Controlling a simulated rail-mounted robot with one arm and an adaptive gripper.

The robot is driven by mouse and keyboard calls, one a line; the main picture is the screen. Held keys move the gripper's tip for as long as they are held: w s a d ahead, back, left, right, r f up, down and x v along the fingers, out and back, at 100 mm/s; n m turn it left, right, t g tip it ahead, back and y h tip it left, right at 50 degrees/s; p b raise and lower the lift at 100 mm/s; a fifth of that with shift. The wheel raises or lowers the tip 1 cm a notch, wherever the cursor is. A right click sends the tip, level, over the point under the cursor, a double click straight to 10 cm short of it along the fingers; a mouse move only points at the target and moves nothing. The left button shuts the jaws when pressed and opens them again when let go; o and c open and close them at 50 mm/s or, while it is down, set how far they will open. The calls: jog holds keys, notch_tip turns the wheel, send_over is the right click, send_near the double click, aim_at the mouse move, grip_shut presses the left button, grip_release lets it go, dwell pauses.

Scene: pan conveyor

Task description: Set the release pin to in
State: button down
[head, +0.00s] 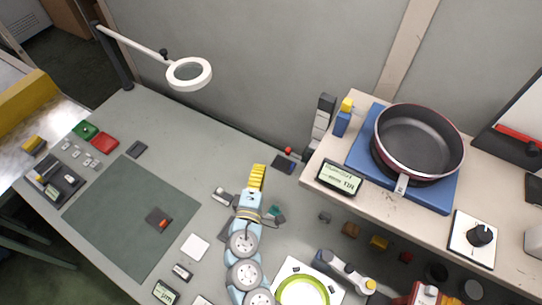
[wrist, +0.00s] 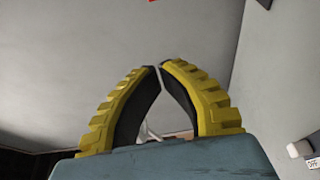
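My gripper (head: 258,170) has yellow ribbed fingers and stands above the middle of the grey table, pointing toward the back wall. In the wrist view, its fingertips (wrist: 160,65) meet or nearly meet, with nothing seen held between them. I cannot tell for certain which part is the release pin. A small red knob (head: 288,150) on a dark rod sits at the table's back, beside the raised shelf's left end. It is to the right of my gripper and apart from it. Whether it is in or out is too small to tell.
A raised shelf (head: 330,205) at right carries a pan (head: 415,140) on a blue plate (head: 362,150), a display (head: 340,178) and a dial (head: 480,235). A ring lamp (head: 207,76) stands at the back left. A dark mat (head: 110,215) lies left; the table behind it has free room.

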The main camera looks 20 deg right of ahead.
aim_at(294, 154)
jog(key=x, duration=1)
jog(key=shift+s+d+p, duration=0.75)
jog(key=shift+s+d, duration=0.55)
jog(key=shift+s, duration=0.3)
